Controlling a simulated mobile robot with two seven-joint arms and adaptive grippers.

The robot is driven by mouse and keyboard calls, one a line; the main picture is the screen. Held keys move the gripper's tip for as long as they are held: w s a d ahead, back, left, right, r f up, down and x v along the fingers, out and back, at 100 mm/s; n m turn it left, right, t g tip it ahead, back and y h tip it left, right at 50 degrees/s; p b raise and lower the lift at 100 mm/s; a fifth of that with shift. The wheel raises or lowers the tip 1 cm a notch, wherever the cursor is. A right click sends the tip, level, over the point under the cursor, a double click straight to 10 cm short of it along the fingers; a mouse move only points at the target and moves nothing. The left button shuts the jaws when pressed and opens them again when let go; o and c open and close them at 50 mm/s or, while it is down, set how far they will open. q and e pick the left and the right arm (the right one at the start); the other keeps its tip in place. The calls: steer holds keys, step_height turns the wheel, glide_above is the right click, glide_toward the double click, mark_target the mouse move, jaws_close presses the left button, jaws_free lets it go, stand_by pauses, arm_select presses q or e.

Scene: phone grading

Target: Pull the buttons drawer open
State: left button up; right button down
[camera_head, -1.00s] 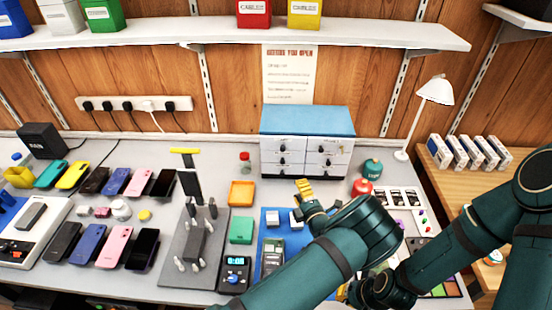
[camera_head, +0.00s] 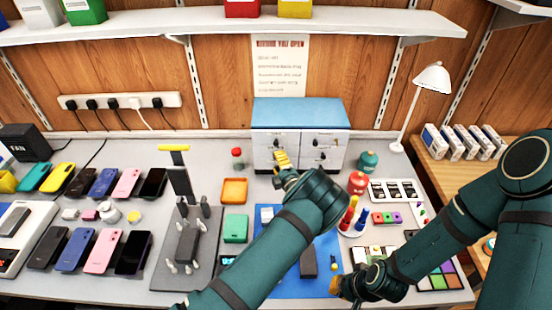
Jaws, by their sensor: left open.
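The drawer cabinet (camera_head: 300,112) has a blue top and several white-fronted drawers with dark knobs, and stands against the back wall. All the drawer fronts I can see look shut. Their labels are too small to read, so I cannot tell which is the buttons drawer. My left gripper (camera_head: 281,160) is open, with yellow fingers in front of the cabinet's lower left drawers; it hides part of them. I cannot tell if the fingers touch a knob. My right gripper (camera_head: 338,287) is low over the right edge of the blue mat (camera_head: 290,285), its fingers partly hidden.
A red-capped bottle (camera_head: 237,158) and an orange tray (camera_head: 234,190) stand left of my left gripper. Red (camera_head: 357,183) and teal (camera_head: 367,160) round containers stand right of the cabinet.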

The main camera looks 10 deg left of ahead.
arm_select(q)
steer(key=shift+x, duration=1.45)
arm_select(e)
steer(key=shift+f, duration=0.1)
arm_select(q)
jaws_close()
